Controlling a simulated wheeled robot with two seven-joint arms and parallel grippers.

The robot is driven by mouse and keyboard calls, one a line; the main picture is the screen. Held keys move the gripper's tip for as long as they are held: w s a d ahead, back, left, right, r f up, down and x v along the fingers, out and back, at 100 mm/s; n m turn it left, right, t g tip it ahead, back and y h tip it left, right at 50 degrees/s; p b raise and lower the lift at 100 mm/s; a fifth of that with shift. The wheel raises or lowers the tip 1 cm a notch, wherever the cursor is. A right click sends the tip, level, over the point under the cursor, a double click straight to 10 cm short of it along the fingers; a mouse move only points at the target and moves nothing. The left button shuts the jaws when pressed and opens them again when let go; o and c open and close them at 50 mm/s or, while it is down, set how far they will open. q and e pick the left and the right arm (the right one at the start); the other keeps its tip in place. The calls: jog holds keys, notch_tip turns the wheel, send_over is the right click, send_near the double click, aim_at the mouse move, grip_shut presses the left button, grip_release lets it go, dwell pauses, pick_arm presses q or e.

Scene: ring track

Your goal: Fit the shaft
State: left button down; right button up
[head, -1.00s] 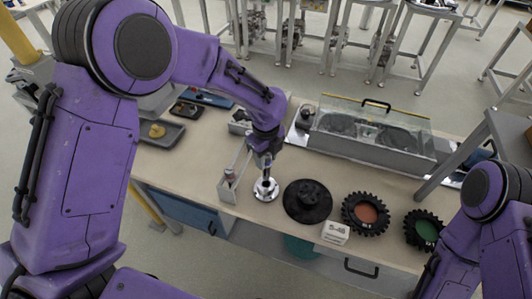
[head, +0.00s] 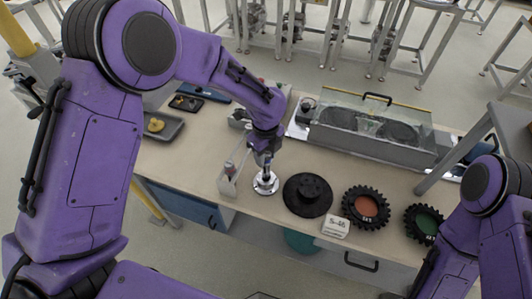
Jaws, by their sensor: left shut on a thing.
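My left gripper (head: 264,161) points down just above a round silver flanged piece (head: 266,187) on the bench. It is shut on a thin metallic shaft (head: 267,170), which is small and partly hidden by the fingers. The shaft stands roughly upright over the middle of the flanged piece. I cannot tell how far its lower end is inside the bore. My right arm shows at the right edge, but its gripper is out of view.
A black hub disc (head: 306,208), two toothed black rings (head: 384,212) (head: 409,224) and a white labelled block (head: 336,227) lie to the right. A clear-lidded case (head: 340,145) is behind; a grey tray (head: 178,129) is left.

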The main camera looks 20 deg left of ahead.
aim_at(266, 165)
pick_arm(q)
jog(key=shift+r, duration=0.15)
dwell(0.5)
jog(key=shift+p, duration=0.35)
dwell(0.4)
jog(key=shift+p, duration=0.35)
jog(key=shift+f+b, duration=1.35)
jog(key=shift+f, duration=1.25)
jog(key=c, duration=0.6)
grip_release()
